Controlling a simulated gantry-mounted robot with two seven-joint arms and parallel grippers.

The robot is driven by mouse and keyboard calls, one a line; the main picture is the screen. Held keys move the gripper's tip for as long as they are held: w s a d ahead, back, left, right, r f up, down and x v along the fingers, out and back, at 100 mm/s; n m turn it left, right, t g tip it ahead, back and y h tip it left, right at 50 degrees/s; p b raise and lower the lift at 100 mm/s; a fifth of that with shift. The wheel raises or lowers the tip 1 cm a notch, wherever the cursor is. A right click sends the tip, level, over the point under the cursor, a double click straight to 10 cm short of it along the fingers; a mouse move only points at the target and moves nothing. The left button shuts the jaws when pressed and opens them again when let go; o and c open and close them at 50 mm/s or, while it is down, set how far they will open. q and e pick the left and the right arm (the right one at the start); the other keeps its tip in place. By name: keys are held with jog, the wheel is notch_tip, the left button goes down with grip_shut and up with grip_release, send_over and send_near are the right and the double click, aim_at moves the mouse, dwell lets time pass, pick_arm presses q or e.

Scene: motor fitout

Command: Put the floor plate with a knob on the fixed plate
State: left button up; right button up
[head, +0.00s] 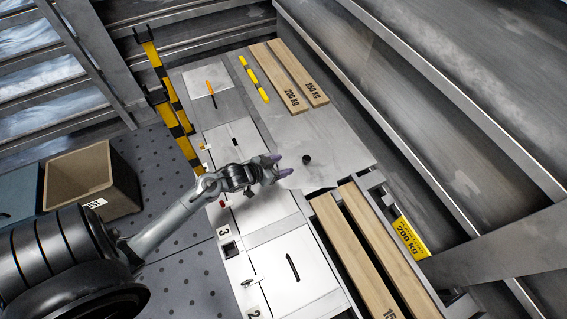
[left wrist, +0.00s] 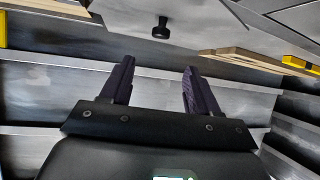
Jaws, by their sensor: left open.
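The floor plate (head: 335,165) is a flat grey metal sheet right of centre in the head view, with a small black knob (head: 306,159) standing up from it. The knob also shows at the top of the left wrist view (left wrist: 161,28). My left gripper (head: 281,167) is open and empty, just left of the knob and apart from it. In the left wrist view my two dark purple fingers (left wrist: 157,88) are spread with nothing between them. I cannot tell which surface is the fixed plate. My right gripper is not in view.
Wooden planks marked 200 kg and 250 kg (head: 289,76) lie at the back; more planks (head: 352,245) lie at the front right. A yellow-black barrier (head: 172,105) runs along the left. A brown bin (head: 92,180) stands at far left. A yellow sign (head: 411,237) is at right.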

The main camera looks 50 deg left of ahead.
pick_arm(q)
jog(key=s+d+r+g, duration=0.3)
jog(key=s+d+g, duration=0.1)
jog(key=s+d, duration=0.4)
jog(key=s+d+r+m+g, duration=0.1)
jog(key=s+d+r+g, duration=0.3)
jog(key=s+d, duration=0.5)
jog(key=s, duration=0.2)
jog(key=shift+s+r+g+y, duration=0.15)
jog(key=shift+s+g+y, duration=0.15)
jog(key=shift+s+y, duration=0.1)
jog(key=shift+w, duration=0.1)
